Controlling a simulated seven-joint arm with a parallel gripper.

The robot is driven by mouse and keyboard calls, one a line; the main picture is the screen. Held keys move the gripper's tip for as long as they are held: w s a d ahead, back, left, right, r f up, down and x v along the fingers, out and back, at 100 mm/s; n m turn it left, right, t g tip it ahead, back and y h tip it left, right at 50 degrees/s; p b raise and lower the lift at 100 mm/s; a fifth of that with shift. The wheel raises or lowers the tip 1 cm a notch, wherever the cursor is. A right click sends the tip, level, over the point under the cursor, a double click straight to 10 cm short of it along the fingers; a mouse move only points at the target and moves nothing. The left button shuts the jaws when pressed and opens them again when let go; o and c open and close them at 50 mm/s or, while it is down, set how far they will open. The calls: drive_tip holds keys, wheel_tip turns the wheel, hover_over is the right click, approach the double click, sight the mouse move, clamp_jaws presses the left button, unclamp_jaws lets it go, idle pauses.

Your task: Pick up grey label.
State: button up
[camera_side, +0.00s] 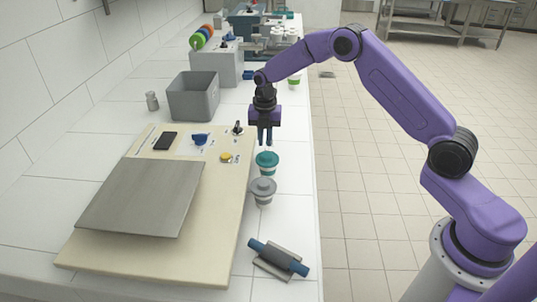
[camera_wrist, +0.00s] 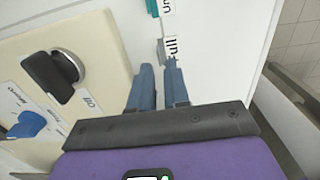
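In the side view my gripper (camera_side: 265,142) hangs fingers down over the white bench, right of the beige panel. I cannot make out the label there; my gripper may hide it. Contact between fingers and label cannot be told.
A teal-lidded cup (camera_side: 267,158) and a grey-lidded cup (camera_side: 263,186) stand nearer the side camera. The beige panel (camera_side: 230,205) with knobs is at left. A grey bin (camera_side: 194,100) stands behind it. The bench edge is at right.

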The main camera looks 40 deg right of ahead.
drive_tip(key=shift+w+f, duration=0.1)
drive_tip(key=shift+f, duration=1.65)
clamp_jaws()
drive_tip(key=shift+r, duration=0.1)
